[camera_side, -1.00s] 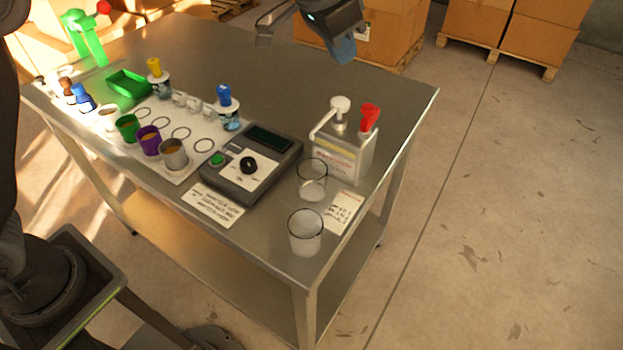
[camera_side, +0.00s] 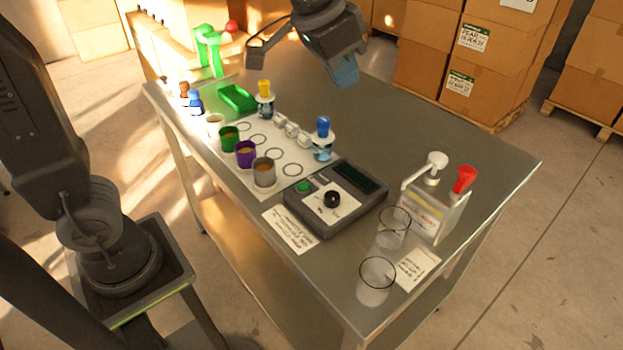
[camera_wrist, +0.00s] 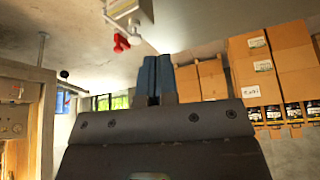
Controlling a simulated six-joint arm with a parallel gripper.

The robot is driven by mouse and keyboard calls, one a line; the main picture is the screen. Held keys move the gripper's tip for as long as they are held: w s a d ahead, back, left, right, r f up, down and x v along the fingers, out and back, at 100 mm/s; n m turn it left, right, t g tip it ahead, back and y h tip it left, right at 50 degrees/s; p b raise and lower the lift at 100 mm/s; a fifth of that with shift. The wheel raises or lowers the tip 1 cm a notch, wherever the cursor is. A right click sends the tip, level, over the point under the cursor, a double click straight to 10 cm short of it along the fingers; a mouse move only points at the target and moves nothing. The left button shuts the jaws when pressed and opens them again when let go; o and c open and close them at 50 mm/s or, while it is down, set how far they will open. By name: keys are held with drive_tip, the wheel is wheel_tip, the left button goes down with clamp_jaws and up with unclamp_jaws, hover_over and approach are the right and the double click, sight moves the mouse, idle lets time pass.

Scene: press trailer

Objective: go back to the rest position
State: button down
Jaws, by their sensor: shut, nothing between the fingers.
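My gripper (camera_side: 345,72) hangs in the air above the far part of the metal table (camera_side: 440,130), with its blue fingers together and nothing between them. It also shows in the wrist view (camera_wrist: 156,80), fingers shut side by side. The gripper touches nothing on the table.
The table carries a device with a dial (camera_side: 335,200), a pump dispenser (camera_side: 436,210), two clear beakers (camera_side: 376,282), several coloured cups (camera_side: 245,153), a green tray (camera_side: 238,97) and a green lever press (camera_side: 211,50). Stacked cardboard boxes (camera_side: 480,55) stand behind. The air around the gripper is clear.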

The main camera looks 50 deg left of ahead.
drive_tip(key=s+a+f+n, duration=0.1)
drive_tip(key=s+a+f, duration=0.1)
drive_tip(key=s, duration=0.4)
drive_tip(key=s+a+f+n+y, duration=0.1)
drive_tip(key=s+a+f, duration=0.2)
drive_tip(key=s, duration=0.3)
drive_tip(key=s+a+f+n, duration=0.1)
drive_tip(key=s+a+f, duration=0.1)
drive_tip(key=s, duration=0.4)
drive_tip(key=shift+a+f+t, duration=0.3)
drive_tip(key=shift+a+t, duration=0.1)
drive_tip(key=shift+a, duration=0.05)
